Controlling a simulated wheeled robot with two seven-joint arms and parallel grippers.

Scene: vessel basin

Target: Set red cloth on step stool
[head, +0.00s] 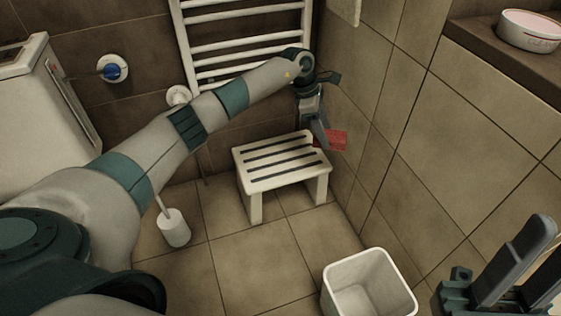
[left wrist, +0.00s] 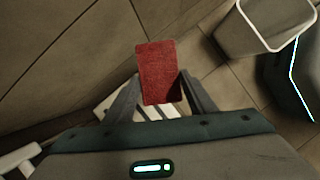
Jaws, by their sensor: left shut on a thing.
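The red cloth (head: 337,140) is a small flat red piece. My left gripper (head: 325,139) is shut on it and holds it above the right part of the step stool, close to the tiled wall. In the left wrist view the cloth (left wrist: 158,72) sits between the two fingers (left wrist: 158,92). The white slatted step stool (head: 262,181) stands on the floor, and part of its slats (left wrist: 118,101) shows behind the cloth in the left wrist view. My right gripper (head: 508,275) is at the lower right, its two fingers apart with nothing between them.
A white bin (head: 335,282) stands on the floor in front of the stool; it also shows in the left wrist view (left wrist: 262,32). A toilet brush holder (head: 173,228) stands left of the stool. A towel rail (head: 230,46) is behind. A bowl (head: 529,31) sits on the right ledge.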

